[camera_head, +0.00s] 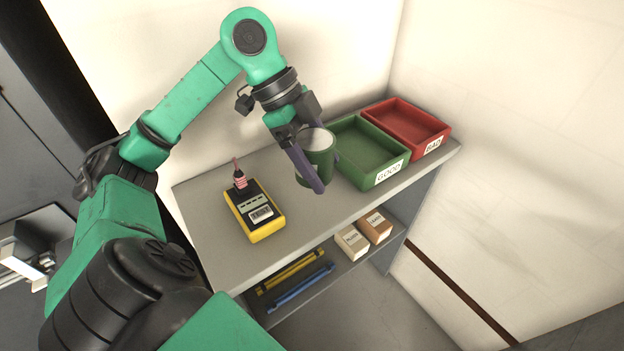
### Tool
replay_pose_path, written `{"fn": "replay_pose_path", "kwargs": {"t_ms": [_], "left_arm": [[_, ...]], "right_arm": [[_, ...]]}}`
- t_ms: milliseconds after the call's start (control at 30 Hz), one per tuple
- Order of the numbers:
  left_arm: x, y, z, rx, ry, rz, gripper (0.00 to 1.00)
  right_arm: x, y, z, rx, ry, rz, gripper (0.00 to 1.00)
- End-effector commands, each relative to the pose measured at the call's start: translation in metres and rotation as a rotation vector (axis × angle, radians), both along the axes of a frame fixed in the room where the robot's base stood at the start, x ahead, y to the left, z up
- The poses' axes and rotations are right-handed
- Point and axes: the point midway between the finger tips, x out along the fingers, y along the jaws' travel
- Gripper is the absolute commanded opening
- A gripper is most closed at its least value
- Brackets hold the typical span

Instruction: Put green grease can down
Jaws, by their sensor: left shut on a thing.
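The green grease can (318,146) has a pale grey top and stands upright between the fingers of my left gripper (328,172). The gripper is shut on it from the left and back. The can is over the grey shelf top (330,212), just left of the green tray. I cannot tell whether its base touches the surface, as a finger hides part of it. My right gripper does not show.
A green tray (383,181) labelled GOOD and a red tray (436,143) labelled BAD stand at the right. A yellow meter (264,230) sits at the left. Two small boxes (352,243) and yellow and blue tools (300,287) lie on the lower shelf.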

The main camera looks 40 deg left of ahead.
Motion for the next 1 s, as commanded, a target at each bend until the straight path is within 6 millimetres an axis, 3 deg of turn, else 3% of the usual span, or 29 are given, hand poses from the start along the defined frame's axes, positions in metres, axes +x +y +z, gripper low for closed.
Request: {"fn": "replay_pose_path", "kwargs": {"t_ms": [33, 100, 400, 800, 833, 867, 1000], "left_arm": [[-0.001, -0.001, -0.025, -0.006, 0.006, -0.002, 0.03], [-0.001, -0.001, -0.043, -0.006, 0.005, -0.001, 0.03], [0.000, -0.001, -0.094, -0.005, 0.000, 0.000, 0.03], [0.000, 0.000, -0.106, 0.000, -0.002, 0.000, 0.03], [0.000, 0.000, -0.105, 0.001, -0.002, 0.001, 0.88], [0.000, 0.000, -0.105, 0.001, -0.002, 0.001, 1.00], [0.000, 0.000, -0.105, -0.001, -0.002, 0.000, 1.00]], "right_arm": [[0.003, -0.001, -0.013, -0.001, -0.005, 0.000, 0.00], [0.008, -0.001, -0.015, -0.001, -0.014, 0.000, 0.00], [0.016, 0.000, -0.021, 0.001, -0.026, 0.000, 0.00], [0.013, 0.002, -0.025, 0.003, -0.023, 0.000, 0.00], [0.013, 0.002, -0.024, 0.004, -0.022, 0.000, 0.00], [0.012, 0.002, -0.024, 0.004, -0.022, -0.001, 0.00], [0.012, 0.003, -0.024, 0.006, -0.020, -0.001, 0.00]]}}
